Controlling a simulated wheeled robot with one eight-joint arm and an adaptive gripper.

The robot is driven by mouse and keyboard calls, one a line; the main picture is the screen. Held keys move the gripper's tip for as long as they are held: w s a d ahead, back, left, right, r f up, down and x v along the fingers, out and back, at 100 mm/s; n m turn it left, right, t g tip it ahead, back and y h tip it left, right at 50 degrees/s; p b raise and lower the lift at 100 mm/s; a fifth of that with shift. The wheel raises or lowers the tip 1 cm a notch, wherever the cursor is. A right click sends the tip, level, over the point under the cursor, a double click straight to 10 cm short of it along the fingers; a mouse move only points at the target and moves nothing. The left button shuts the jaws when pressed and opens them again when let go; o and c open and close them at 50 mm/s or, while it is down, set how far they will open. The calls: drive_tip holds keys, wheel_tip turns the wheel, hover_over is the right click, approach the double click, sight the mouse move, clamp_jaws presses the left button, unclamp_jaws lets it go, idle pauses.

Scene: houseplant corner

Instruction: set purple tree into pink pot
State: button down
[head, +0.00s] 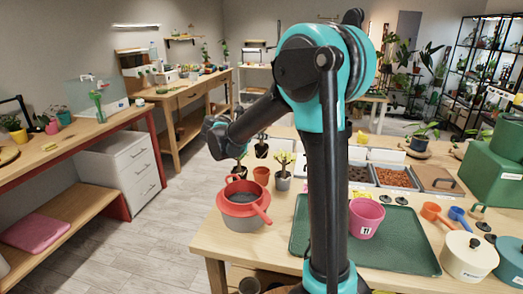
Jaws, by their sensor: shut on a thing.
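The pink pot (366,217) stands upright on the green tray, right of my arm, with a small dark mark on its front. I cannot make out a purple tree for certain. My arm reaches to the left and ends in a dark rounded part above the floor, near the table's left back corner.
A red sieve over a grey bowl (241,209) stands at the table's left edge. A terracotta pot (262,175) and a yellow-leaved plant (284,168) are behind it. The green tray (405,256) has free room. Scoops (437,214) and lidded canisters (468,257) stand right.

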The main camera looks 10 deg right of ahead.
drive_tip(key=shift+r, duration=3.55)
